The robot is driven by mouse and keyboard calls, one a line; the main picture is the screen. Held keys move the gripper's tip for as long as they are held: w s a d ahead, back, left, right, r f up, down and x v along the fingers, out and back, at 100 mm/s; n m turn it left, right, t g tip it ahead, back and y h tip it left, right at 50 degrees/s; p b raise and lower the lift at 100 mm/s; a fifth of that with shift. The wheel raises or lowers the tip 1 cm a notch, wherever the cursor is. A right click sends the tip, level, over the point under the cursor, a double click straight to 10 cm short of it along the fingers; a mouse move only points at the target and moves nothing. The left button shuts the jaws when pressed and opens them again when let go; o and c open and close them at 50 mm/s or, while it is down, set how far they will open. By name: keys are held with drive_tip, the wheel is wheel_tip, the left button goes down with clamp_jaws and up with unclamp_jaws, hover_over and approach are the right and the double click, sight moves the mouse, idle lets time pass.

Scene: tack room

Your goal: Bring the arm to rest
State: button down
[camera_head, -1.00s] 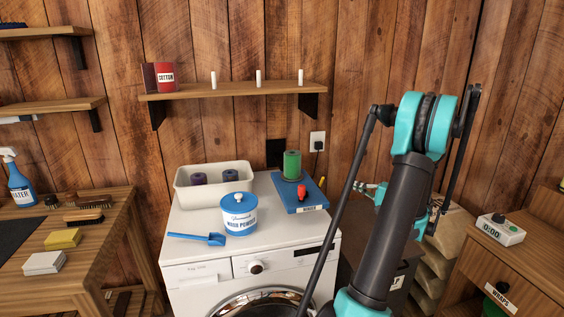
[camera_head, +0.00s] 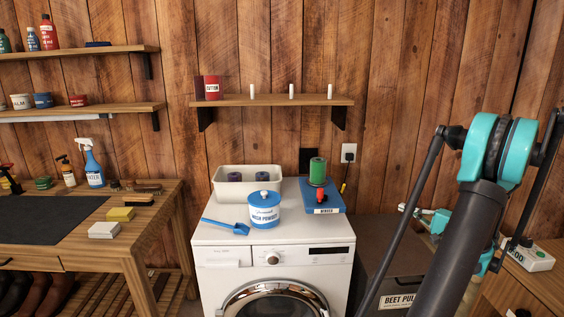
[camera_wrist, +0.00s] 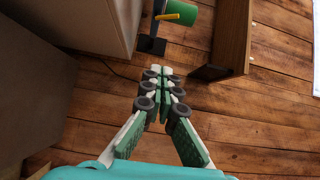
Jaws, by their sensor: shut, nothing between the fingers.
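My arm rises at the right of the head view, its elbow bent high with teal joints and a dark link. My gripper (camera_wrist: 162,75) shows in the wrist view with its green fingers together and nothing between them.
A washing machine (camera_head: 230,278) bears a wash powder tub (camera_head: 264,213), a blue scoop (camera_head: 224,226), a cream bin (camera_head: 222,190) and a blue winder (camera_head: 322,198) with a green roll. A workbench (camera_head: 150,215) stands left. A dark beet pulp bin (camera_head: 375,262) and a timer (camera_head: 529,257) are near my arm.

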drive_tip(key=s+a+f+n+g+h, duration=0.1)
drive_tip(key=s+a+f+g, duration=0.1)
drive_tip(key=a, duration=0.6)
drive_tip(key=s+a+f+n+g+h, duration=0.2)
drive_tip(key=s+a+g, duration=0.1)
drive_tip(key=a, duration=0.4)
drive_tip(key=s+a+f+n+g+h, duration=0.1)
drive_tip(key=s+a+f+g, duration=0.1)
drive_tip(key=a, duration=0.6)
drive_tip(key=s+a+f+n+g+h, duration=0.1)
drive_tip(key=s+f+n+h, duration=0.2)
drive_tip(key=s, duration=0.6)
drive_tip(key=s+a+f+n+g+h, duration=0.1)
drive_tip(key=s+f+n+h, duration=0.2)
drive_tip(key=s, duration=0.6)
drive_tip(key=shift+s+a+f+g+h, duration=0.15)
drive_tip(key=shift+s+f+g+h, duration=0.15)
drive_tip(key=shift+f+h, duration=0.35)
drive_tip(key=shift+r, duration=0.15)
